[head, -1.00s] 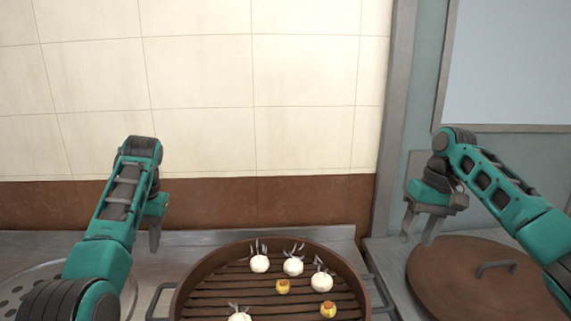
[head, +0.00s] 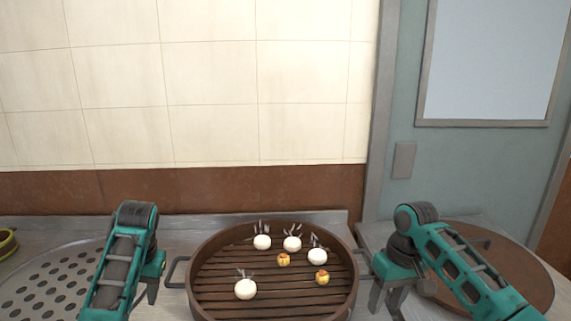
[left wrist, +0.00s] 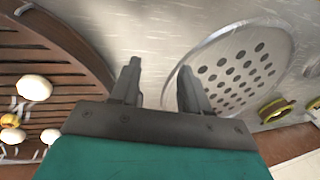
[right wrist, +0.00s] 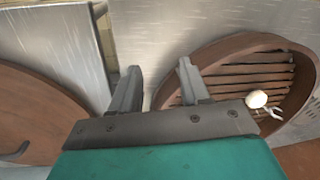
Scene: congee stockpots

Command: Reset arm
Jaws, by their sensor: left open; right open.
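My left gripper (head: 145,290) is to the left of the round brown steamer in the head view, mostly hidden behind its own arm. In the left wrist view its fingers (left wrist: 156,88) are apart with nothing between them, above the metal counter. My right gripper (head: 388,297) is to the right of the steamer, beside its right handle. In the right wrist view its fingers (right wrist: 160,85) are apart and empty, above the counter between the brown lid and the steamer.
The slatted steamer (head: 215,308) holds several white buns (head: 245,289) and two yellow ones (head: 321,277). A perforated metal disc (head: 50,283) lies at left, with a yellow-green ring-shaped item (head: 7,243) behind it. A round brown lid (head: 520,268) lies at right. A tiled wall (head: 210,85) stands behind.

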